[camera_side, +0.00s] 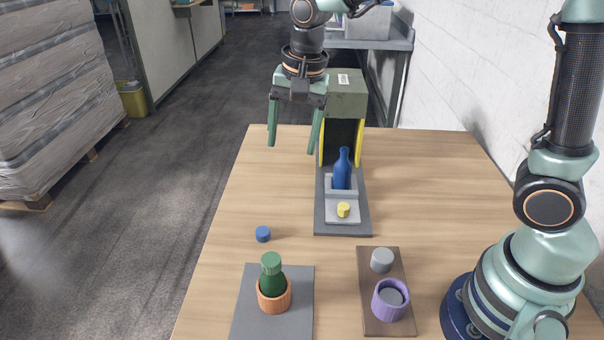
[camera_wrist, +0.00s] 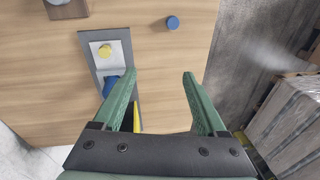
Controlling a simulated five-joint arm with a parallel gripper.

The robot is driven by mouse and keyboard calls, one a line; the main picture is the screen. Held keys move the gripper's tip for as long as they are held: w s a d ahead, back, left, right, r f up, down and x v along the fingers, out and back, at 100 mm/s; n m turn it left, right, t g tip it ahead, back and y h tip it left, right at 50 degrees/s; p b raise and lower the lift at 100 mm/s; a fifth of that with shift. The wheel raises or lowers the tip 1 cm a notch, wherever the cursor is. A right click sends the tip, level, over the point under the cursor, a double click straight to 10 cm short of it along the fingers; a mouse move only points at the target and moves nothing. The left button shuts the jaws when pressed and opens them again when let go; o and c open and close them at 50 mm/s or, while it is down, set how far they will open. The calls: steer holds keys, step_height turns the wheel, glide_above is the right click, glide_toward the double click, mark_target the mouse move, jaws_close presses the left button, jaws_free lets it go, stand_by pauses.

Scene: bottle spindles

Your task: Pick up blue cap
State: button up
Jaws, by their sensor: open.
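The blue cap (camera_side: 263,234) lies on the bare wooden table, left of the grey base with the blue bottle. It also shows in the wrist view (camera_wrist: 172,23), near the top edge and beyond my fingertips. My gripper (camera_side: 295,143) is open and empty, high above the far end of the table. In the wrist view its two green fingers (camera_wrist: 161,73) are spread wide, with bare table between them and the blue cap. My gripper is well apart from the blue cap.
A blue bottle (camera_side: 342,168) and yellow cap (camera_side: 343,210) sit on a grey base (camera_side: 360,222) before a grey-green housing (camera_side: 347,92). A green bottle (camera_side: 271,277) stands in an orange holder (camera_side: 274,299). A purple holder (camera_side: 391,309) and grey cap (camera_side: 382,260) sit on a brown board (camera_side: 372,325).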

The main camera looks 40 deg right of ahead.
steer(key=w+a+f+m+g, duration=0.2)
steer(key=w+a+f+m, duration=0.25)
steer(key=a+f, duration=0.3)
glide_above(262, 231)
steer(key=shift+m, duration=0.45)
steer(key=f, duration=0.8)
steer(key=shift+w+a, duration=0.2)
steer(key=shift+w, duration=0.05)
steer(key=shift+s+d+f, duration=0.1)
steer(key=shift+s+f, duration=0.05)
steer(key=shift+f, duration=1.15)
steer(key=shift+s+d+f, duration=0.1)
steer(key=shift+s+f, duration=0.05)
steer(key=shift+f, duration=1.1)
jaws_close()
